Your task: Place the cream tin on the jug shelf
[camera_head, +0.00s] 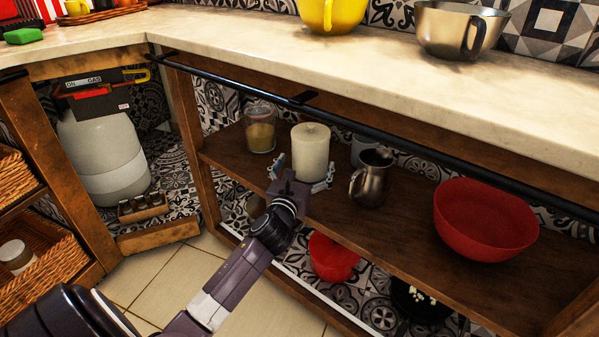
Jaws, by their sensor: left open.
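The cream tin (310,150) is a pale upright cylinder standing on the wooden middle shelf (390,230), just left of the metal jug (371,180). My left gripper (300,174) reaches in from the front, low at the tin. Its fingers are spread, one to the tin's left and one to its lower right. The palm hides part of the tin's base. I cannot tell whether a finger touches it. My right gripper is out of view.
A glass jar (260,130) stands left of the tin, and a grey container (363,150) stands behind the jug. A red bowl (485,215) fills the shelf's right part. The counter (330,70) and black rail (400,140) overhang the shelf.

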